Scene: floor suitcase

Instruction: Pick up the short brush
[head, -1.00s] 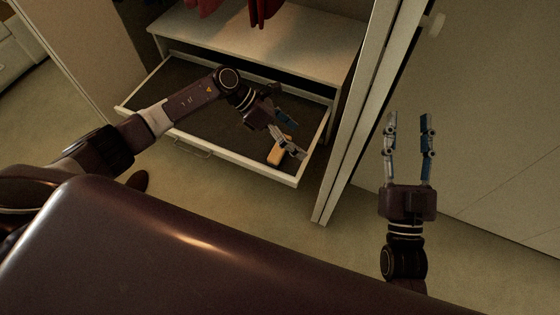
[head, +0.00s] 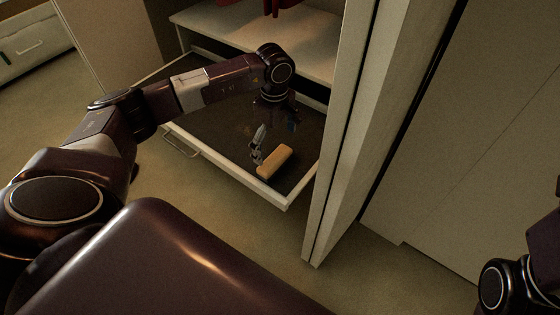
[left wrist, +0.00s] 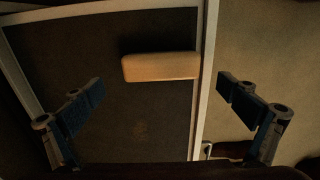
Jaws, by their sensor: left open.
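The short brush (head: 275,162) is a tan, rounded block lying near the front right corner of the open drawer. It also shows in the left wrist view (left wrist: 160,67), close to the drawer's pale wall; no bristles can be made out. My left gripper (head: 275,138) points down into the drawer, just behind and beside the brush in the head view. Its fingers are spread wide and empty. In the left wrist view the brush lies beyond the fingertips (left wrist: 160,88), not between the pads. My right gripper's fingers are outside the picture; only part of that arm shows at lower right.
The drawer (head: 232,172) has a dark floor and pale raised walls, and is otherwise bare where seen. A pale shelf (head: 310,55) is above its back. A door frame (head: 345,140) stands close on the right. Open carpet (head: 210,235) is in front.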

